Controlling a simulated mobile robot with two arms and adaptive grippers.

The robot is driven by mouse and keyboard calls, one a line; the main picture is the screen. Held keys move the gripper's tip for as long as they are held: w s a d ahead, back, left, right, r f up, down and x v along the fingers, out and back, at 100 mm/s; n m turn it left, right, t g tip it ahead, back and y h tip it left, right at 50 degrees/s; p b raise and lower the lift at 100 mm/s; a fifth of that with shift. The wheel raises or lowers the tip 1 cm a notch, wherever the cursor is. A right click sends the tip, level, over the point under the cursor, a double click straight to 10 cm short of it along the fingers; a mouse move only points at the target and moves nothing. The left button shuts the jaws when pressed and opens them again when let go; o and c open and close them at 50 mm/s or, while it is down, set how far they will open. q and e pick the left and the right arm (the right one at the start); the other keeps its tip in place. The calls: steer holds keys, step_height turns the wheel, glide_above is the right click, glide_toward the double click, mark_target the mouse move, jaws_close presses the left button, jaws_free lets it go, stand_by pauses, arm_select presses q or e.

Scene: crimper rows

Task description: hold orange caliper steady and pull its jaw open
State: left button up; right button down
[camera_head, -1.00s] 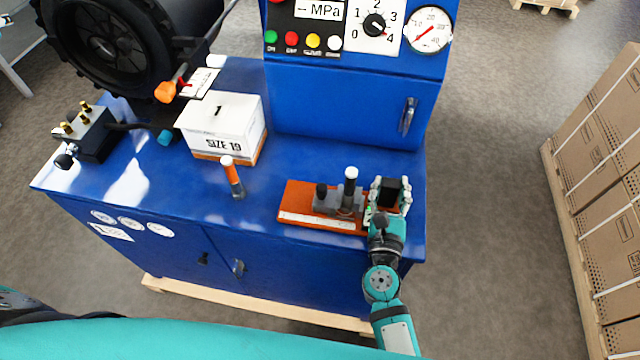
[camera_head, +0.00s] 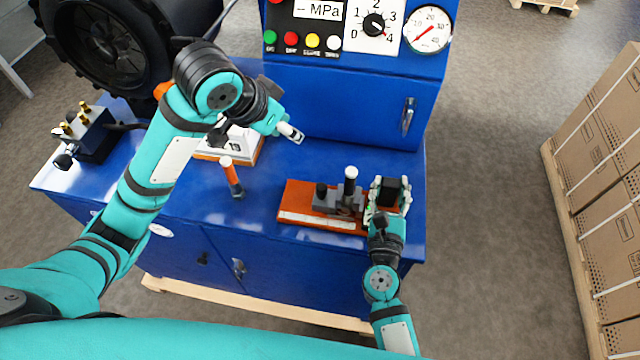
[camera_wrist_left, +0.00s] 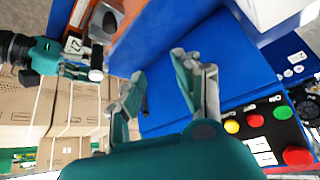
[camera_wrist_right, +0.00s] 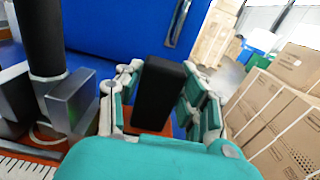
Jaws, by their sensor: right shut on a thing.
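The orange caliper (camera_head: 300,207) lies on the right part of the blue bench, with a white scale strip along its front. Grey jaw parts (camera_head: 325,203) and a dark post with a white top (camera_head: 350,182) stand on it. My right gripper (camera_head: 390,192) is shut on the black upright block at the caliper's right end; the block (camera_wrist_right: 160,92) shows between its fingers in the right wrist view. My left gripper (camera_head: 292,132) is open and empty, above the bench behind and left of the caliper. In the left wrist view its fingers (camera_wrist_left: 162,72) are apart.
An orange lever with a white top (camera_head: 231,175) stands left of the caliper. The blue panel cabinet (camera_head: 350,110) rises behind. Cartons (camera_head: 605,190) stand to the right, off the bench.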

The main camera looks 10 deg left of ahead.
mark_target(320, 187)
arm_select(q)
steer(key=s+d+f+m+g, duration=0.3)
steer(key=s+d, duration=0.1)
steer(key=s, duration=0.1)
steer(key=x, duration=1.1)
steer(key=shift+w+f, duration=0.25)
steer(key=shift+f, duration=0.05)
jaws_close()
steer(key=shift+a, duration=0.1)
